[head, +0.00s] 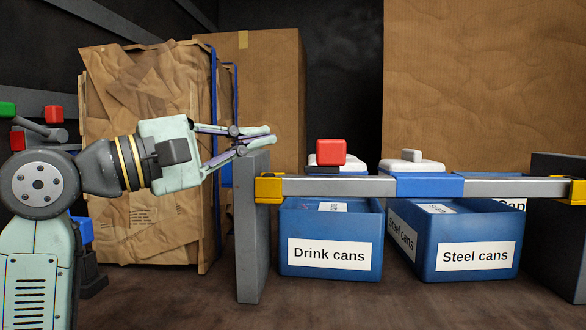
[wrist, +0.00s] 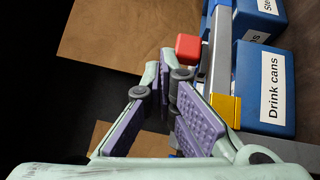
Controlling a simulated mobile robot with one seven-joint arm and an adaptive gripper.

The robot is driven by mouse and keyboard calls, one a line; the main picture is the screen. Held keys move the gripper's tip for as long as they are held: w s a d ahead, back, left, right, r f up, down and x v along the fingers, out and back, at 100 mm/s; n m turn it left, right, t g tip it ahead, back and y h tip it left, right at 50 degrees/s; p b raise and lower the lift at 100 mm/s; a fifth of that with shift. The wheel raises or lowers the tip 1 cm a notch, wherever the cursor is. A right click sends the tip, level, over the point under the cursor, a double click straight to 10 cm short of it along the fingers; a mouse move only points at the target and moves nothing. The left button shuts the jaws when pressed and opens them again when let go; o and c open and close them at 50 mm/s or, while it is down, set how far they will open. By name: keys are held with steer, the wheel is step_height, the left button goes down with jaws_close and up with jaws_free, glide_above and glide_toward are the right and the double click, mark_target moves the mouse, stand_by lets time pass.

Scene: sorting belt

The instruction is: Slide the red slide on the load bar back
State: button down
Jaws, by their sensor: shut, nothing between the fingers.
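The load bar (head: 335,187) is a long grey bar with a yellow end fitting and a blue section. It runs left to right above the blue bins and also shows in the wrist view (wrist: 218,72). The red slide (head: 330,152) is a red block at the bar's top edge, left of the blue section. In the wrist view the red slide (wrist: 188,47) is beside the bar, just beyond my fingertips. My gripper (head: 272,135) is shut and empty, left of the red slide and above the grey post. In the wrist view my gripper (wrist: 164,68) shows no contact with the slide.
A grey post (head: 250,230) stands under the bar's left end. The Drink cans bin (head: 300,265) and Steel cans bin (head: 465,270) sit below the bar. A paper-wrapped stack (head: 145,130) is behind my arm. A white lidded thing (head: 415,163) shows behind the bar.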

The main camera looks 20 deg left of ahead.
mark_target(323, 152)
steer(key=w+a+f+y, duration=0.2)
steer(key=a, duration=0.1)
steer(key=shift+f+y, duration=0.25)
steer(key=shift+y, duration=0.15)
steer(key=shift+d, duration=0.1)
steer(key=p+x, duration=0.2)
steer(key=x, duration=0.8)
steer(key=shift+s+f, duration=0.1)
steer(key=d, duration=0.1)
steer(key=w+d+b, duration=0.1)
steer(key=d, duration=0.3)
steer(key=shift+w+d+b, duration=0.25)
steer(key=shift+w+b, duration=0.05)
steer(key=shift+b, duration=0.05)
steer(key=shift+s, duration=0.1)
